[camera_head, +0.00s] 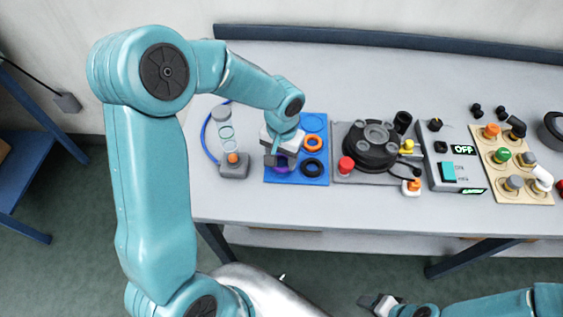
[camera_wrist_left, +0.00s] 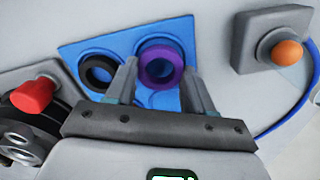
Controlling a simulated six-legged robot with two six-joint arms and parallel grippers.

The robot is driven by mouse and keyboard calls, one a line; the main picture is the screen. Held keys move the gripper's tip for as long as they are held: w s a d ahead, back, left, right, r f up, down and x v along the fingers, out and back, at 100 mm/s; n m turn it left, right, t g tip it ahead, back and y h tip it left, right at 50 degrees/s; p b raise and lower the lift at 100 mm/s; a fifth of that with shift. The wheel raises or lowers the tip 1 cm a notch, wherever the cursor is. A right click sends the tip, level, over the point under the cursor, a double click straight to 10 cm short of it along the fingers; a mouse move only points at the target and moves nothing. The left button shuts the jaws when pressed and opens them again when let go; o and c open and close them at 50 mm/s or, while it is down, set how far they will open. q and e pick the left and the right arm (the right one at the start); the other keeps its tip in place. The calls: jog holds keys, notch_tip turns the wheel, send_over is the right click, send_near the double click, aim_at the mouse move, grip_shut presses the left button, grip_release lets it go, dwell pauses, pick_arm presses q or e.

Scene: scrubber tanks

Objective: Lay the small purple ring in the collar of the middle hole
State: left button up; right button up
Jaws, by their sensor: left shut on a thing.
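The purple ring (camera_wrist_left: 161,66) sits between the two fingers of my left gripper (camera_wrist_left: 162,85), which is shut on it. It is at or just above a round recess of the blue tray (camera_wrist_left: 207,55); I cannot tell whether it touches. In the head view the purple ring (camera_head: 281,168) shows partly under my left gripper (camera_head: 271,161), at the tray's front left. I cannot make out the middle hole's collar for certain. My right gripper (camera_head: 377,303) is low at the bottom edge, away from the table; its jaw state is unclear.
The tray also holds an orange ring (camera_head: 313,143) and a black ring (camera_head: 312,168). Left of it stands a grey block (camera_head: 233,171) with an orange knob. To the right are a dark round unit (camera_head: 371,148), a red knob (camera_head: 346,165) and a control box (camera_head: 447,157).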

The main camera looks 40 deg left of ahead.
pick_arm(q)
jog(key=shift+r+p, duration=1.1)
jog(key=shift+r, duration=0.9)
